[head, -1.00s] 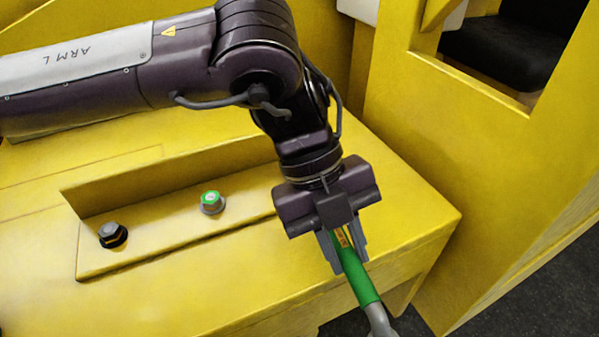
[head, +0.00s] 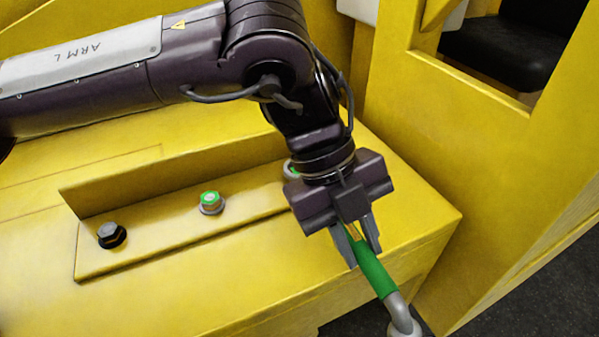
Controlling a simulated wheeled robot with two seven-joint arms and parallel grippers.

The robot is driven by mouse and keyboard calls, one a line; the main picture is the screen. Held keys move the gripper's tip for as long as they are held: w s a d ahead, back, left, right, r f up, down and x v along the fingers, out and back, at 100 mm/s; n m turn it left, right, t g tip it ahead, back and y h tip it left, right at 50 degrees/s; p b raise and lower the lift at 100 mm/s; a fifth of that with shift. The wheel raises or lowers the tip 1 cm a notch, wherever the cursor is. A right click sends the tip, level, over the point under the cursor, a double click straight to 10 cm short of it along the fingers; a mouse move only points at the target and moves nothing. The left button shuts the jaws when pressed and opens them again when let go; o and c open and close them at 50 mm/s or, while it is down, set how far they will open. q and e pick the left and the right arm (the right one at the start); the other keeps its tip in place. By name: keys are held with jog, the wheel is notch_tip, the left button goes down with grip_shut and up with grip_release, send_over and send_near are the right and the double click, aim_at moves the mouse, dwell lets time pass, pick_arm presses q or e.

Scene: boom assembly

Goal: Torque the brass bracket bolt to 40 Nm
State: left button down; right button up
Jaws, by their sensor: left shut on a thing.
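A dark hex bolt (head: 111,235) stands at the left of the recessed ledge. A bolt with a green-marked top (head: 211,202) stands in the middle. A third green and grey piece (head: 291,170) is mostly hidden behind the gripper. I cannot tell which one is the brass bracket bolt. My right gripper is not in view.
The yellow ledge (head: 165,252) runs under the bolts, with a raised wall behind it. A tall yellow panel (head: 450,150) with an opening stands on the right, near the gripper. Dark floor (head: 530,290) shows at the lower right.

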pick_arm(q)
jog(key=shift+r+p, duration=1.4)
jog(key=shift+r, duration=0.7)
notch_tip(320, 180, up, 3)
jog(key=p, duration=0.2)
jog(key=shift+p, duration=0.35)
